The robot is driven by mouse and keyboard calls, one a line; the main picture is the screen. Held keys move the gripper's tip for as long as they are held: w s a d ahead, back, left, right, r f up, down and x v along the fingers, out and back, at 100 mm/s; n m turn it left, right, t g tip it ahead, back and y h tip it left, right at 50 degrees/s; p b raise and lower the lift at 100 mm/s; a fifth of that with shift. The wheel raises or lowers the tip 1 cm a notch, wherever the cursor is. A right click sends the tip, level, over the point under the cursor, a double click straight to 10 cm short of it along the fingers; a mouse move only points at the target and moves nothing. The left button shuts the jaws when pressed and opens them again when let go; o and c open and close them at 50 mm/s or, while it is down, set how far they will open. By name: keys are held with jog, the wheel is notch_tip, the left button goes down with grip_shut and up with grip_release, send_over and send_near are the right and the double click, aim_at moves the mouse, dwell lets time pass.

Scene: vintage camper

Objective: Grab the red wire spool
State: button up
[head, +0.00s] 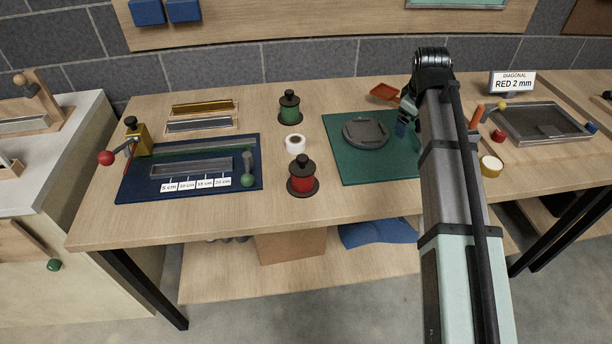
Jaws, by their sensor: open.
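The red wire spool (302,178) stands upright on the wooden workbench, with a black top knob and a wide black base flange. It is near the front edge, between the blue mat and the green mat. A green wire spool (290,108) of the same shape stands behind it. My gripper (402,128) is open above the right part of the green mat, well to the right of the red spool and apart from it. My arm partly hides the gripper, and its fingertips are hard to make out.
A white tape roll (295,143) lies between the spools. The blue mat (128,187) at left holds a measuring fixture with a red-knobbed lever. The green mat (350,172) bears a round grey disc (366,132). A framed tray (545,124) sits at right. Bench space around the red spool is fairly clear.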

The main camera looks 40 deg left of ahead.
jog(key=s+a+r+n+g, duration=0.2)
jog(key=s+a, duration=1)
jog(key=s, duration=0.1)
jog(key=r+n+g+h, duration=0.1)
jog(key=r+n+g, duration=0.1)
send_over(302, 168)
jog(key=w, duration=0.1)
jog(key=shift+a+f, duration=0.1)
jog(key=shift+a, duration=0.1)
jog(key=shift+s+f, duration=0.1)
jog(key=shift+f, duration=6.75)
jog(key=c, duration=1.2)
